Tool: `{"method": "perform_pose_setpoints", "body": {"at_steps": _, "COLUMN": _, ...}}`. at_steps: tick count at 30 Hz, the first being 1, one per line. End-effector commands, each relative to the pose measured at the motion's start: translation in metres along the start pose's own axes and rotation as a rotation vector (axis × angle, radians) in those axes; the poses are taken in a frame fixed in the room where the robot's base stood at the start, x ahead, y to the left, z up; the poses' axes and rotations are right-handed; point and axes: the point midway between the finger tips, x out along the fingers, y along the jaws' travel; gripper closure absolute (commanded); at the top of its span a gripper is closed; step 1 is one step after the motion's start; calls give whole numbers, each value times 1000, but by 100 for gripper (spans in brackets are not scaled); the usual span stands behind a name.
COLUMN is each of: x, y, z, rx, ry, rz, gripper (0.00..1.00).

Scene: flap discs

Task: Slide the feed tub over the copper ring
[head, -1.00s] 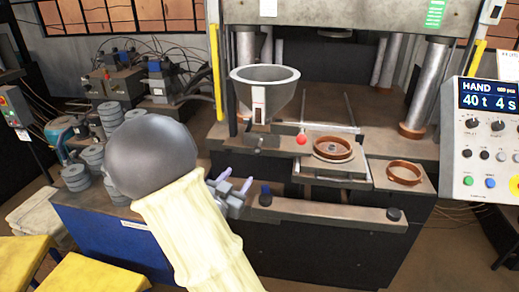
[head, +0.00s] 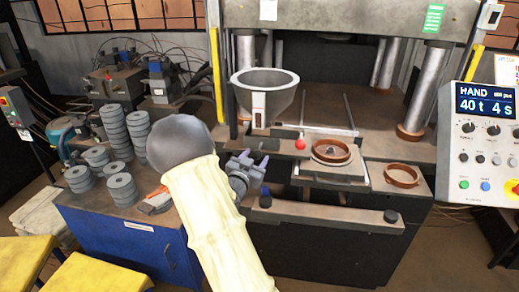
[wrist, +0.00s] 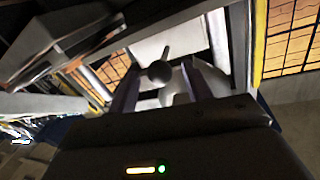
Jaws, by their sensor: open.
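The feed tub (head: 265,92) is a grey funnel-shaped hopper standing on the press bed. A red knob (head: 300,144) shows low at its front right. The copper ring (head: 332,151) sits on a plate just right of the knob; a second copper ring (head: 403,174) lies further right. My gripper (head: 254,161) is open and empty, left of the red knob and below the tub, apart from both. In the wrist view, a dark ball on a rod (wrist: 160,72) shows between the spread fingers (wrist: 165,88), with pale rounded surfaces behind; I cannot tell its distance.
Stacks of grey discs (head: 115,133) stand on the blue cabinet at left. A front rail (head: 330,212) with dark knobs runs below the bed. Steel press columns (head: 425,90) rise behind, and a control panel (head: 487,150) stands at right.

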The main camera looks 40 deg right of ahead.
Motion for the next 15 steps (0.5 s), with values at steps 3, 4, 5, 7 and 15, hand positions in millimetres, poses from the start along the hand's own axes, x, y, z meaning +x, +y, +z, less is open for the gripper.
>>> {"method": "perform_pose_setpoints", "body": {"at_steps": 3, "x": 21, "y": 0, "z": -2, "rx": -1, "ry": 1, "rz": 1, "gripper": 50}}
{"method": "perform_pose_setpoints", "body": {"at_steps": 4, "x": 25, "y": 0, "z": -2, "rx": -1, "ry": 1, "rz": 2, "gripper": 50}}
{"method": "perform_pose_setpoints", "body": {"at_steps": 5, "x": 29, "y": 0, "z": -2, "rx": 0, "ry": 1, "rz": 2, "gripper": 50}}
{"method": "perform_pose_setpoints", "body": {"at_steps": 7, "x": 35, "y": 0, "z": -2, "rx": 0, "ry": 1, "rz": 0, "gripper": 50}}
{"method": "perform_pose_setpoints", "body": {"at_steps": 15, "x": 40, "y": 0, "z": 0, "rx": 0, "ry": 0, "rz": -1, "gripper": 50}}
